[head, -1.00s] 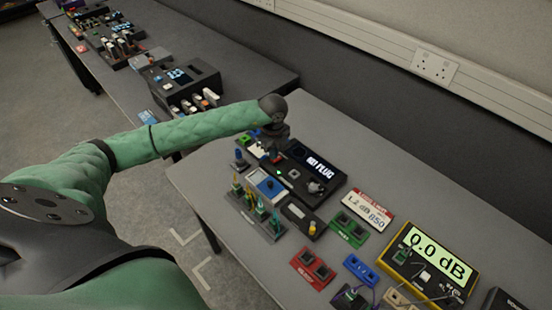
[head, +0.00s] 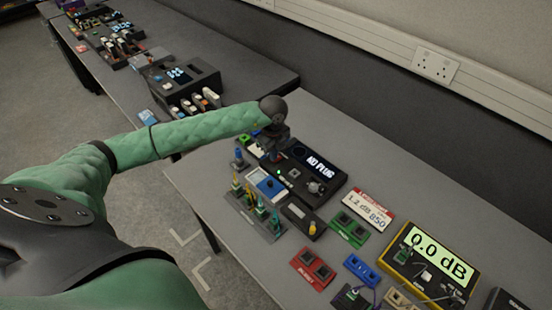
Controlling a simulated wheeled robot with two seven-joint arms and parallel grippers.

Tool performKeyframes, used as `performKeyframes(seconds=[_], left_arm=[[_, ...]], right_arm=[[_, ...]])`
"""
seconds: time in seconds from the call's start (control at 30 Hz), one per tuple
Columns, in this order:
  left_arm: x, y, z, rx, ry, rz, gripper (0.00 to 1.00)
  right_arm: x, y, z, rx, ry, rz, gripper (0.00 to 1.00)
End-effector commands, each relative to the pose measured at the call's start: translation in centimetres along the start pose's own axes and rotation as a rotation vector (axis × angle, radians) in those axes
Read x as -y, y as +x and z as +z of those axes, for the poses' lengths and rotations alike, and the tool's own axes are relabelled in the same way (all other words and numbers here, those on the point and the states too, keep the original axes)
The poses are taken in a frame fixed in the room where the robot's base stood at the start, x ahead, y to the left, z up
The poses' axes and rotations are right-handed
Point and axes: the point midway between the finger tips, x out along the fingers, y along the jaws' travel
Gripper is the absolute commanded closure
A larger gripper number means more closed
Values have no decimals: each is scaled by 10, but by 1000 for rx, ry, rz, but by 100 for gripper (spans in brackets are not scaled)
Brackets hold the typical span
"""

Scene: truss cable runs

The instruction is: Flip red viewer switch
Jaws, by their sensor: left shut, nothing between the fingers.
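The viewer (head: 322,172) is a black box on the near table with a lit display reading "NO PLUG". My left arm reaches over from the left, and my left gripper (head: 275,155) points down at the left end of this box. The gripper is shut with nothing held. A small bit of red shows right at the fingertips, probably the red switch, mostly hidden by the gripper. I cannot tell whether the fingers touch it or which way it is set. My right gripper is not in view.
In front of the viewer are a blue and white device (head: 267,184) and a rack of colored plugs (head: 257,218). Green (head: 348,229), red (head: 312,268) and blue (head: 361,269) adapters lie to the right, with a yellow meter (head: 432,262) reading "0.0 dB". A second table stands behind left.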

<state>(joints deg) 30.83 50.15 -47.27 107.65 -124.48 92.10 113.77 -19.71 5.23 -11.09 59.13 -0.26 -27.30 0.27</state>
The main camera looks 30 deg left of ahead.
Motion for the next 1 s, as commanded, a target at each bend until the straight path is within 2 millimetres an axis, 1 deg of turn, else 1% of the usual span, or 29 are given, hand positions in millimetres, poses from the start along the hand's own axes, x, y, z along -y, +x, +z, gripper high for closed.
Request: performKeyframes(seconds=[0.57,0.77,1.0], left_arm=[[0,8,0,0,0,0,100],[0,3,0,0,0,0,100],[0,-12,0,1,0,0,100]], right_arm=[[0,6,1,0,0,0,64],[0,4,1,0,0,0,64],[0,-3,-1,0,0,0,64]])
